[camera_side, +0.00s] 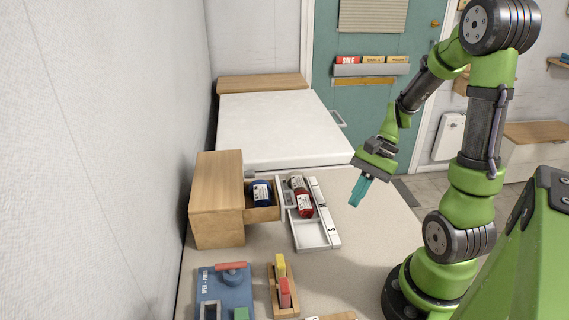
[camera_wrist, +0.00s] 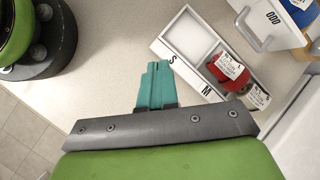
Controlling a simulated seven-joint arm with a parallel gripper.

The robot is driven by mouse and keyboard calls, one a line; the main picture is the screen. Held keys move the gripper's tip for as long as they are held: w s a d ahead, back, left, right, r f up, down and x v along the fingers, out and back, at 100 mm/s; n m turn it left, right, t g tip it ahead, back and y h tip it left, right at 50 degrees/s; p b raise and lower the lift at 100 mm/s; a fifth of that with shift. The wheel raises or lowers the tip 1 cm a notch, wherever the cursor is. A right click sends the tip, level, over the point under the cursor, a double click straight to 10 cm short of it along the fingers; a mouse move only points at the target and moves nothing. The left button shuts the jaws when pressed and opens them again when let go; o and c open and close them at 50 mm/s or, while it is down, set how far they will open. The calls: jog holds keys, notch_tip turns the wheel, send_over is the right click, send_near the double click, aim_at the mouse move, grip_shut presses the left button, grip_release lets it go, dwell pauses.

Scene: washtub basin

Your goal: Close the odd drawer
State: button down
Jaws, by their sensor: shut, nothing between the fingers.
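The odd drawer (camera_side: 264,211) stands pulled out of a wooden cabinet (camera_side: 216,200) at the left. In the wrist view the drawer's white front (camera_wrist: 273,22) reads "ODD" and carries a handle (camera_wrist: 251,36); part of the drawer is cut off at the top right. My gripper (camera_side: 360,191) has teal fingers, shut and empty, above the table to the right of the drawer and tray. In the wrist view the fingers (camera_wrist: 155,85) are pressed together, apart from the drawer.
A blue board (camera_side: 225,286) and a wooden block holder (camera_side: 281,297) are at the front. A white surface (camera_side: 280,128) lies behind. Table right of the tray is clear.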

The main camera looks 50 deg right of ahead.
jog(key=d+f+m+t+y, duration=0.1)
jog(key=m, duration=0.1)
jog(key=d+f+m+t+y, duration=0.1)
jog(key=m, duration=0.1)
jog(key=s+d+f+m+t+y, duration=0.1)
jog(key=m+t+y, duration=0.1)
jog(key=m, duration=0.1)
jog(key=shift+d+f, duration=0.25)
jog(key=shift+d, duration=0.15)
jog(key=d+m+t, duration=0.1)
jog(key=t, duration=0.1)
jog(key=w+d+m+t, duration=0.1)
jog(key=m, duration=0.1)
jog(key=shift+w+d+t+y, duration=0.2)
jog(key=shift+t+y, duration=0.1)
jog(key=shift+t, duration=0.1)
notch_tip(320, 180, up, 2)
jog(key=w+t, duration=0.1)
jog(key=w, duration=0.1)
send_near(278, 197)
jog(key=shift+m+t, duration=0.3)
jog(key=w+f, duration=0.1)
jog(key=w+a+f, duration=0.1)
jog(key=f, duration=0.1)
jog(key=shift+a+f, duration=0.15)
